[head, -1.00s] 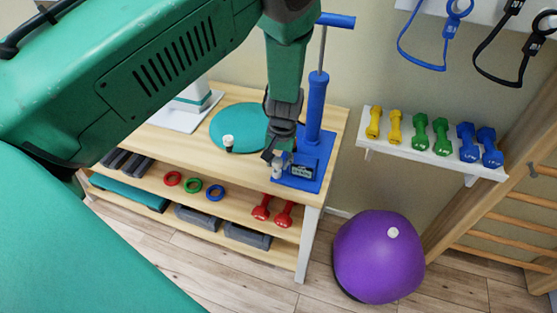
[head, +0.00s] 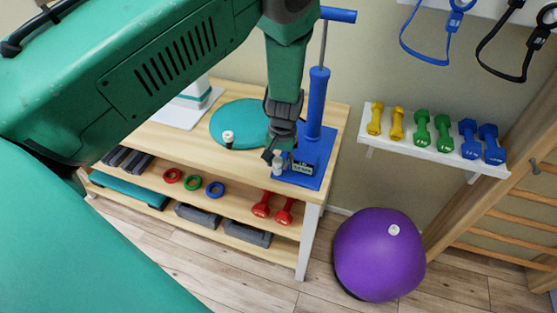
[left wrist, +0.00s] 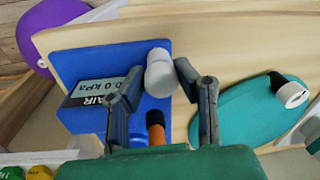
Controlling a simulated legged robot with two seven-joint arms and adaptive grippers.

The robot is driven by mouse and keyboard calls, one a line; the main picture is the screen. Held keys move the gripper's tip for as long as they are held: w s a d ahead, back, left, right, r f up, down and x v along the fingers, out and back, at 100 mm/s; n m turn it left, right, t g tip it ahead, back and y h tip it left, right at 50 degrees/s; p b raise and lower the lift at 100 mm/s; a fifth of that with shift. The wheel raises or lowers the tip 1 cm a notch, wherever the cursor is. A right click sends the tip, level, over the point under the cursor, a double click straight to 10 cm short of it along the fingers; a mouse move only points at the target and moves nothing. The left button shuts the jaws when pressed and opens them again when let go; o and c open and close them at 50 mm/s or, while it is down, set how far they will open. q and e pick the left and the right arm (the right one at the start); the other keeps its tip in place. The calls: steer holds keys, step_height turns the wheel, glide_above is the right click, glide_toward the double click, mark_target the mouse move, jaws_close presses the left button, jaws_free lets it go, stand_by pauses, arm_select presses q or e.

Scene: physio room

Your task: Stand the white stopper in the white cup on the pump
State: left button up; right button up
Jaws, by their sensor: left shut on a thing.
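The blue pump (head: 316,105) stands on its blue base plate at the right end of the wooden bench. My left gripper (head: 279,160) is low over the plate's front left corner, beside the gauge box (head: 303,169). In the left wrist view its fingers (left wrist: 161,75) close around a white cylindrical piece, the white stopper (left wrist: 160,80). A paler rounded white part (left wrist: 158,54) lies just beyond it. I cannot tell whether that is the white cup or more of the stopper. In the head view the fingers largely hide this spot. My right gripper is not in view.
A black piece with a white top (head: 228,136) stands on the teal disc (head: 252,119), left of the gripper. The purple ball (head: 379,258) is on the floor at right. A shelf (head: 432,147) holds dumbbells. Lower bench shelves hold rings and weights.

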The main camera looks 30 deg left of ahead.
arm_select(q)
steer(key=shift+f, duration=0.35)
stand_by(0.3)
steer(key=o, duration=1)
steer(key=shift+o, duration=0.2)
steer(key=shift+r, duration=0.1)
steer(key=shift+r+p, duration=2.55)
steer(key=shift+r, duration=0.9)
